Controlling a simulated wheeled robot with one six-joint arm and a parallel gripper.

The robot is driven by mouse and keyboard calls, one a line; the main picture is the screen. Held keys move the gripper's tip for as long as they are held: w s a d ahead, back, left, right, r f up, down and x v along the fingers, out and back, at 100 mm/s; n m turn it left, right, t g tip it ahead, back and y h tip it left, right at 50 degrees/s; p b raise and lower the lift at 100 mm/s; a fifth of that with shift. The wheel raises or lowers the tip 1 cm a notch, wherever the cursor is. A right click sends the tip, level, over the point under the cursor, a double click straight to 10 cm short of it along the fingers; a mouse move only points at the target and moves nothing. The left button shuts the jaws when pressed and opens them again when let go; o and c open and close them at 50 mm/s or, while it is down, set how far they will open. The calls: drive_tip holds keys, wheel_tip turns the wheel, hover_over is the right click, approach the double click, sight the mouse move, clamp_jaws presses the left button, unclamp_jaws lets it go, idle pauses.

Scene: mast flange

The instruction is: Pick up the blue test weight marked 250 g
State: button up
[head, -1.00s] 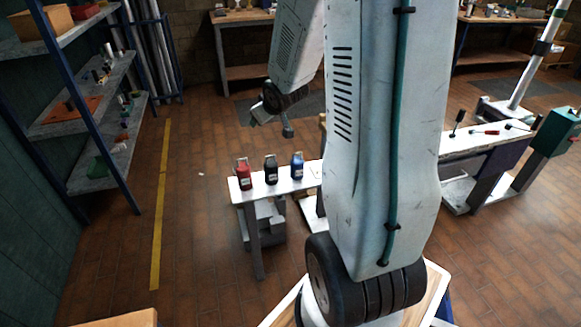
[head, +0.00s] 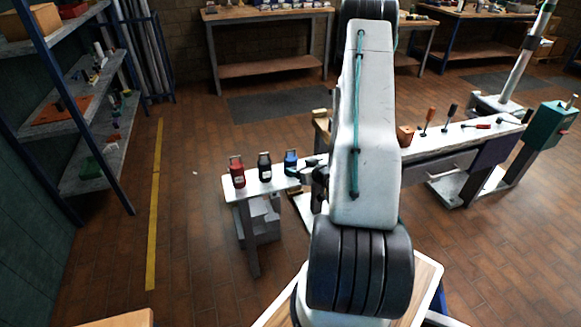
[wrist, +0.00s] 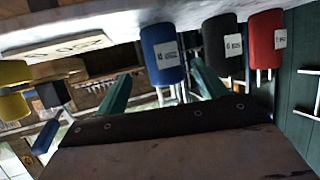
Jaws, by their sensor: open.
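The blue weight (head: 290,157) stands upright on the bench, at the right end of a row of three. It also shows in the wrist view (wrist: 160,48), upside down, with a white label too small to read. The black weight (head: 265,170) and the red weight (head: 237,175) stand to its left. My gripper (head: 299,172) is beside the blue weight at about bench-top height. In the wrist view my gripper (wrist: 161,74) is open and empty, its two teal fingers apart, with the blue weight ahead between them. I cannot tell whether the fingertips reach past its near side.
The black weight is close beside one finger in the wrist view. The narrow bench (head: 236,193) carries the row. A longer bench with several tools (head: 453,112) stands to the right. A shelf rack (head: 95,175) is at the left, with open floor between.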

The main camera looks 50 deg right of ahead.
sight(295, 165)
drive_tip(key=x, duration=0.6)
drive_tip(key=shift+w+a+r, duration=0.1)
drive_tip(key=shift+a, duration=0.1)
drive_tip(key=c, duration=1.2)
